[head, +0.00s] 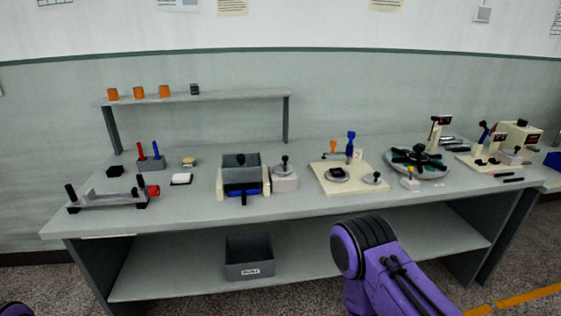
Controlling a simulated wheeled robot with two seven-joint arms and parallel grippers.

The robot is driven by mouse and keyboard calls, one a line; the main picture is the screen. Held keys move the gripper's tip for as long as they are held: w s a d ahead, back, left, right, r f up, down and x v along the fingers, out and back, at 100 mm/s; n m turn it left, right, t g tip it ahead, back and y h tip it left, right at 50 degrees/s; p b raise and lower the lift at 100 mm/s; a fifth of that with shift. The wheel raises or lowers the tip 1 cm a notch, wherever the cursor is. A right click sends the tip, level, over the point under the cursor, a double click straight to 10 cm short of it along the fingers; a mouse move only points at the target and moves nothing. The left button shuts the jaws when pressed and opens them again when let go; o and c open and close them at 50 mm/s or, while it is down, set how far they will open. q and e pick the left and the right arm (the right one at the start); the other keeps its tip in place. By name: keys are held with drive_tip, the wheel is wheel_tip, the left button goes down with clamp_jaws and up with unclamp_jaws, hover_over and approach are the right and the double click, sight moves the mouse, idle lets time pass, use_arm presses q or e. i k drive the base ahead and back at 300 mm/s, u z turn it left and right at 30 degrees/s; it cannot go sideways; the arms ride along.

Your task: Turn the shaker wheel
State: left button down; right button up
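A round grey plate (432,170) with a black spoked wheel (415,157) lies on the right part of the bench; it looks most like the shaker wheel, but I cannot be sure at this size. A grey open box (241,164) in a cream and blue frame stands left of the bench's middle, with a small block and black knob (285,166) beside it. My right arm shows as purple and black links at the lower right, in front of the bench. Neither gripper shows. Only a purple bit of me shows at the bottom left corner.
The grey bench (200,205) also bears a roller stand (108,201), a cream board (345,185) with blue and orange levers, and cream devices (517,135) at the far right. A raised shelf (230,97) holds orange blocks. A grey bin (249,258) sits below.

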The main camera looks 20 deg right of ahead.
sight(284, 169)
drive_tip(key=z, duration=2.15)
drive_tip(key=i, duration=1.3)
drive_tip(key=u, duration=1.2)
